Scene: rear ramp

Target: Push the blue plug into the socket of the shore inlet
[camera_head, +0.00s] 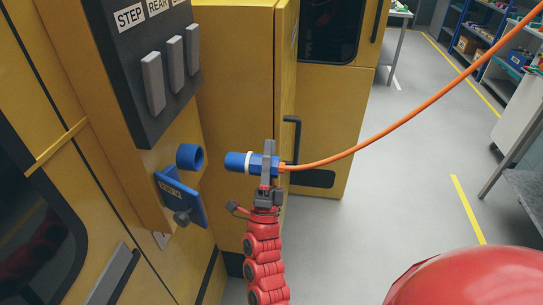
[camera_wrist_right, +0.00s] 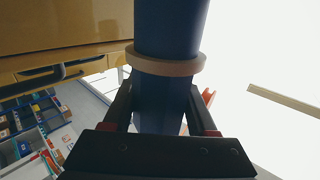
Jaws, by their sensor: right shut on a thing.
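The blue plug (camera_head: 237,162) has a pale ring and an orange cable leaving its right end. My right gripper (camera_head: 269,160) is shut on the plug, which lies about level and points left. In the right wrist view the plug (camera_wrist_right: 172,30) stands between the dark fingers (camera_wrist_right: 160,108). The shore inlet's round blue socket (camera_head: 190,157) is on the yellow panel, left of the plug, with a gap between them. A blue flap (camera_head: 181,196) hangs open below the socket. My left gripper is not in view.
A dark switch panel (camera_head: 150,75) with grey levers is above the socket. The orange cable (camera_head: 430,105) runs up to the right. A yellow cabinet with a black handle (camera_head: 291,138) stands behind the plug. Shelves (camera_head: 480,35) stand far right; grey floor is clear between.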

